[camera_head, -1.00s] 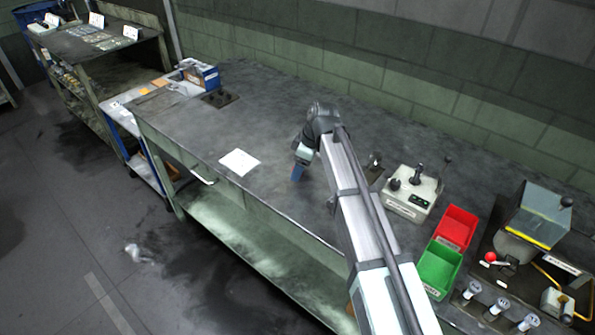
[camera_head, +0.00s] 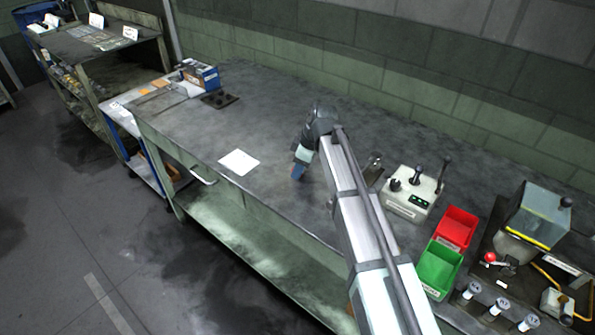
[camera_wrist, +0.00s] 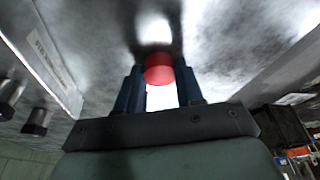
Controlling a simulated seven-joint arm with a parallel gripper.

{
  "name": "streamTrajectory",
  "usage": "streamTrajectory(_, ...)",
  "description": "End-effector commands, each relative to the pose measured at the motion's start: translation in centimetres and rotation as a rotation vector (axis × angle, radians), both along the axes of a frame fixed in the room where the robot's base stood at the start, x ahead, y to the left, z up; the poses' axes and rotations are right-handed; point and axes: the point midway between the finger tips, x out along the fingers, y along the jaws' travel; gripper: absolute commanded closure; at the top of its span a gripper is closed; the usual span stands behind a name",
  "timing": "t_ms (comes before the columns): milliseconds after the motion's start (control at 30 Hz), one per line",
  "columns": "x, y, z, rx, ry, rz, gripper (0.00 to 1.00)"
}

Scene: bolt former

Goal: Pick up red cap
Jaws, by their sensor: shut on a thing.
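The red cap (camera_wrist: 159,69) shows in the wrist view between the two dark blue fingers of my gripper (camera_wrist: 158,84), at their tips. My gripper is shut on it. In the head view my gripper (camera_head: 298,171) is over the middle of the grey workbench (camera_head: 270,110), near its front side. The cap cannot be made out in the head view. How far the cap is above the bench I cannot tell.
A white control box (camera_head: 410,193) with levers stands right of my arm. A red bin (camera_head: 456,229) and a green bin (camera_head: 438,267) stand nearer. A white paper (camera_head: 239,162) lies left of my gripper. The bench's back left is mostly clear.

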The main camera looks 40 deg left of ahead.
Motion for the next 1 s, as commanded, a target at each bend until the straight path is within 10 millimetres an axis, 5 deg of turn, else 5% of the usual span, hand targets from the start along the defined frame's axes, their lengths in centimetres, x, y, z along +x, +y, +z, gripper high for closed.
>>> streamTrajectory(267,0.0,0.0,0.9,0.0,0.0,0.0,0.91)
streamTrajectory(700,0.1,0.1,7.8,0.002,-0.002,0.0,0.91)
streamTrajectory(1000,0.0,0.0,10.0,0.0,-0.001,0.0,0.91)
